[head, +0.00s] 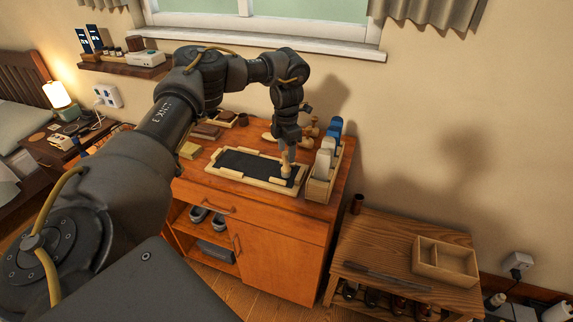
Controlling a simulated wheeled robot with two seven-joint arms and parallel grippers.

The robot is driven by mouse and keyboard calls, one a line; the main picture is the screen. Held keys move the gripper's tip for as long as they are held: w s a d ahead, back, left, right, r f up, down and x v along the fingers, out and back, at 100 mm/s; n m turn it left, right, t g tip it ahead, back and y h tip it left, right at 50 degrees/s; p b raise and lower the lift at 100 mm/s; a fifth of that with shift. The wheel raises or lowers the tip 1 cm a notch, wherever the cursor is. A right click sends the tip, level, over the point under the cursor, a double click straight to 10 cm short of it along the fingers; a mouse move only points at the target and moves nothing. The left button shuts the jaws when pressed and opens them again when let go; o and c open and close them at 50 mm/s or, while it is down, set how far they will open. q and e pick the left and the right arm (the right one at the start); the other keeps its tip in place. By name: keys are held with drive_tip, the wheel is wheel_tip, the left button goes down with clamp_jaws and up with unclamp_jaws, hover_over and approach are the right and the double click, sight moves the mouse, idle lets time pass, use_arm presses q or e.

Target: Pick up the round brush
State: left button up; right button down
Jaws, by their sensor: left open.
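My left arm reaches from the left over the orange wooden cabinet. My left gripper (287,154) points down above the right end of a shallow wooden tray (231,174) with a dark mat. The gripper is open. A small, pale wooden piece with a rounded top, which looks like the round brush (287,171), stands upright directly beneath the fingertips at the tray's right end. I cannot tell whether the fingers touch it or surround it. Its bristles are not distinguishable. My right gripper is not in view.
A wooden holder (319,188) with upright white and blue items stands close to the gripper's right. Small wooden-handled pieces (310,130) are behind. Dark boxes (206,131) lie to the left. A lower bench (384,249) holds a divided wooden box (445,262).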

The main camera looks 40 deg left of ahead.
sight(286, 169)
use_arm(q)
drive_tip(key=shift+d, duration=0.1)
drive_tip(key=shift+s+d, duration=0.1)
drive_tip(key=shift+s, duration=0.1)
drive_tip(key=f+p, duration=0.1)
drive_tip(key=f, duration=0.1)
drive_tip(key=f+p, duration=0.1)
drive_tip(key=f, duration=0.1)
drive_tip(key=shift+s+f, duration=0.2)
drive_tip(key=shift+f, duration=0.3)
drive_tip(key=c, duration=1)
drive_tip(key=shift+c, duration=0.3)
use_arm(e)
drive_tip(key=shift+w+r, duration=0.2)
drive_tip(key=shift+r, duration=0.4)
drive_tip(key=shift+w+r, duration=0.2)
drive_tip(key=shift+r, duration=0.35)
